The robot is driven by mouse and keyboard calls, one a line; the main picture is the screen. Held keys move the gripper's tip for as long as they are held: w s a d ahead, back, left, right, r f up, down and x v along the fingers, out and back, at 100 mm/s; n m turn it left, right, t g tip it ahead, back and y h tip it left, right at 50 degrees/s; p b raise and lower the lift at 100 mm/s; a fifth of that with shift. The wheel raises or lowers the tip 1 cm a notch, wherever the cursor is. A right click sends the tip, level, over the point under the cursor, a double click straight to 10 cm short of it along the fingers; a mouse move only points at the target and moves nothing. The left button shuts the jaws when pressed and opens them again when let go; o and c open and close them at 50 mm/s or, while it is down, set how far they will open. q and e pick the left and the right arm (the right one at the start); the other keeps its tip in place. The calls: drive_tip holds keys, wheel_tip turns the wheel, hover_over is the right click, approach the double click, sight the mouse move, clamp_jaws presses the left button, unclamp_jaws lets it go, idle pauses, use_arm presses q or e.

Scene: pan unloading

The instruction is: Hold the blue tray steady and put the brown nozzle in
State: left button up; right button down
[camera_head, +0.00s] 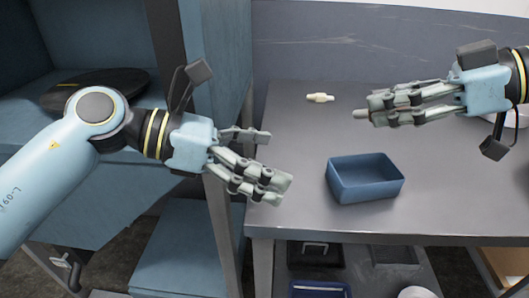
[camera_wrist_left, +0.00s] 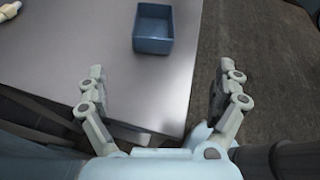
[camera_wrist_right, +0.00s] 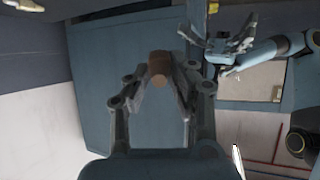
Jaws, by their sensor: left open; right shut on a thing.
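The blue tray (camera_head: 365,190) sits on the grey table near its front edge and looks empty. It also shows at the top of the left wrist view (camera_wrist_left: 153,45). My left gripper (camera_head: 277,160) is open and empty, left of the tray and apart from it. My right gripper (camera_head: 372,112) is shut on the brown nozzle, above the table behind the tray. The nozzle (camera_wrist_right: 159,66) shows between the fingertips in the right wrist view. In the head view only its pale tip (camera_head: 359,113) shows past the fingers.
A small cream-coloured part (camera_head: 320,98) lies on the table (camera_head: 290,120) towards the back. A white object (camera_head: 518,116) shows at the right edge. A blue cabinet and post stand left of the table. A shelf below holds several containers.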

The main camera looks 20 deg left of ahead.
sight(335, 172)
use_arm(q)
drive_tip(key=shift+w+a, duration=0.15)
drive_tip(key=shift+w, duration=0.15)
drive_tip(key=shift+w+m+t, duration=0.15)
drive_tip(key=shift+m+t, duration=0.15)
drive_tip(key=shift+y, duration=0.3)
drive_tip(key=x, duration=1.1)
drive_tip(key=shift+d+f, duration=0.15)
drive_tip(key=shift+d, duration=0.2)
drive_tip(key=shift+c, duration=0.4)
